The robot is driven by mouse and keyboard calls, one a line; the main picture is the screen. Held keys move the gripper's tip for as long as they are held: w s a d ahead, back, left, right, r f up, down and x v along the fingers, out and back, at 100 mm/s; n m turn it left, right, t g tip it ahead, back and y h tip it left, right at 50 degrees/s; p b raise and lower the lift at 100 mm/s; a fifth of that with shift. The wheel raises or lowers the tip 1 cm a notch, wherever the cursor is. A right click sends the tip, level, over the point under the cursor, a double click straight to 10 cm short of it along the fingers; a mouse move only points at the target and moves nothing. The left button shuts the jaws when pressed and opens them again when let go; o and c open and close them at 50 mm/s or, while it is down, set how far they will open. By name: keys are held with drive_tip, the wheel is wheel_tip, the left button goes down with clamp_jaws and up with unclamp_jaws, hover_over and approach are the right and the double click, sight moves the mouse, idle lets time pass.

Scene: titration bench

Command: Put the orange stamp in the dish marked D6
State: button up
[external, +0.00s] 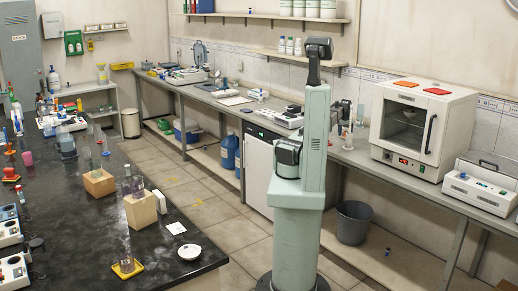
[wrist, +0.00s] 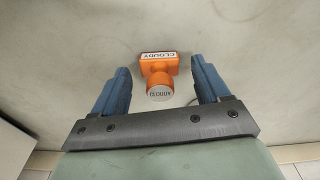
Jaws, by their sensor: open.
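In the wrist view, the orange stamp (wrist: 159,68) stands on a grey surface. It has a white label reading "CLOUDY" and a round knob with a pale lettered cap. My gripper (wrist: 160,72) is open, with one blue finger on each side of the stamp and a visible gap on both sides. I cannot tell how far above the surface the fingertips are. In the external view, I cannot make out the stamp, and my arm hides part of the grey side bench. A white dish (external: 189,252) lies on the black bench; no D6 marking is legible.
On the grey side bench stands a white oven (external: 422,130). A dark bin (external: 353,223) stands below. The surface around the stamp looks clear.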

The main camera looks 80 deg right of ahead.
drive_tip(key=shift+o, duration=0.2)
wheel_tip(320, 180, up, 12)
drive_tip(key=a, duration=0.1)
drive_tip(key=shift+w+f, duration=0.25)
drive_tip(key=shift+w, duration=0.15)
drive_tip(key=shift+a, duration=0.1)
drive_tip(key=f+n, duration=0.1)
drive_tip(key=f, duration=0.1)
drive_tip(key=f+n, duration=0.1)
drive_tip(key=f, duration=0.1)
drive_tip(key=f+n, duration=0.1)
drive_tip(key=f, duration=0.2)
drive_tip(key=shift+w+d, duration=0.1)
drive_tip(key=shift+d, duration=0.2)
drive_tip(key=shift+h, duration=0.3)
drive_tip(key=shift+s+d+f, duration=0.15)
drive_tip(key=shift+s+f, duration=0.05)
drive_tip(key=shift+f, duration=0.7)
drive_tip(key=shift+s+d+f, duration=0.15)
drive_tip(key=shift+f, duration=0.7)
drive_tip(key=shift+s+d+f, duration=0.15)
drive_tip(key=shift+s+f, duration=0.05)
drive_tip(key=shift+f, duration=0.7)
drive_tip(key=shift+c, duration=0.2)
